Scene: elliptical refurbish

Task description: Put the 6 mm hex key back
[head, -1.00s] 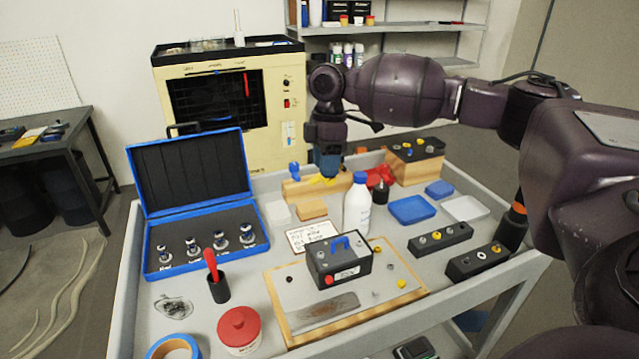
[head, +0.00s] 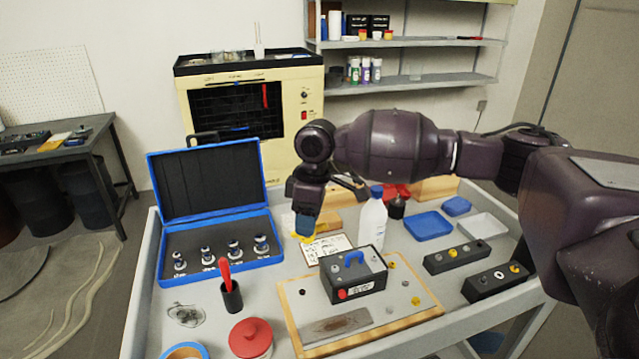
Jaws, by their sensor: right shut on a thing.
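My right gripper (head: 305,236) hangs point-down over the middle of the cart, just behind and left of the black box (head: 352,278) with the blue handle. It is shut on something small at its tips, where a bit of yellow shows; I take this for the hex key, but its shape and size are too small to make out. A light wooden block (head: 341,196), which may be the key holder, stands behind the gripper and is mostly hidden by my arm. My left gripper is not in view.
A white card (head: 328,248) lies below the gripper, beside a white bottle (head: 372,219). An open blue case (head: 222,273) with several metal pieces stands left. A black cup (head: 231,297) with a red-handled tool and a red-lidded jar (head: 250,338) stand in front.

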